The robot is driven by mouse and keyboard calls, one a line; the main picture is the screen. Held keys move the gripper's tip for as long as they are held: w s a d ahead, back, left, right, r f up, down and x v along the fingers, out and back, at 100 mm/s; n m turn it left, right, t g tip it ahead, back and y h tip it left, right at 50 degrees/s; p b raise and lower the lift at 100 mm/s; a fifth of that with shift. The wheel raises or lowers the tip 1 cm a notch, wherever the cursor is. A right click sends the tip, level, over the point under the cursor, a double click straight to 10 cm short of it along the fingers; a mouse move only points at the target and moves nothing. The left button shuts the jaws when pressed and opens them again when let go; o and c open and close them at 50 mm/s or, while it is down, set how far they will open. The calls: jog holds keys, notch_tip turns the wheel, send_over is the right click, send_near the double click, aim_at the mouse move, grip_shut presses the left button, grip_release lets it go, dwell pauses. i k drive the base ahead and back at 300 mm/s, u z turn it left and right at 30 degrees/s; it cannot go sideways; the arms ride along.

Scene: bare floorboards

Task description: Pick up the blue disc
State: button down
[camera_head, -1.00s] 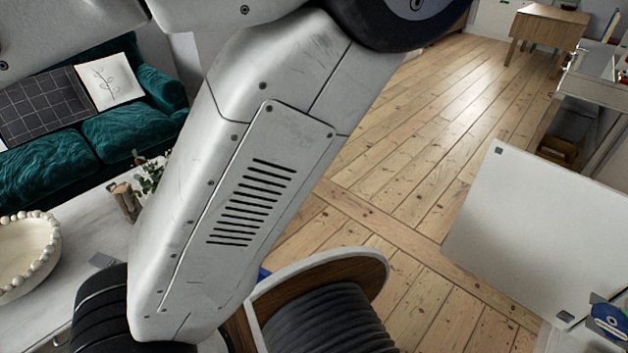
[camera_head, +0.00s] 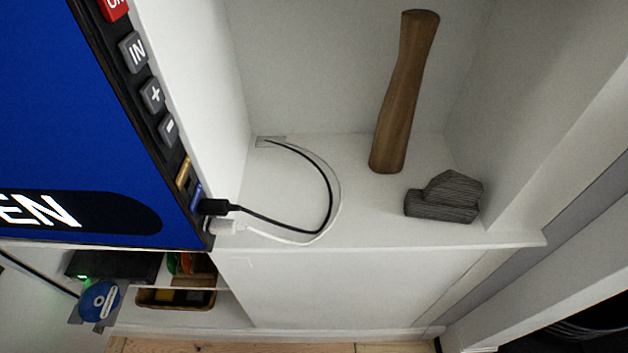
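The blue disc (camera_head: 99,301) is at the lower left of the head view. It has a pale centre and white markings. It sits just below the front of a black box (camera_head: 115,266) with a small green light. Grey pieces show at its lower edge; I cannot tell whether they hold it. My gripper is not in view.
A large blue screen (camera_head: 75,120) with side buttons fills the upper left. A white shelf (camera_head: 420,235) bears a wooden vase-like piece (camera_head: 404,90), a grey ridged block (camera_head: 445,198) and cables (camera_head: 325,205). A basket (camera_head: 176,298) is right of the disc. Little floor (camera_head: 230,346) shows.

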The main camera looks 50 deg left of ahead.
aim_at(97, 304)
jog(key=u, duration=2.8)
jog(key=k, duration=0.5)
jog(key=z, duration=0.9)
jog(key=i, duration=0.8)
jog(key=u, duration=1.25)
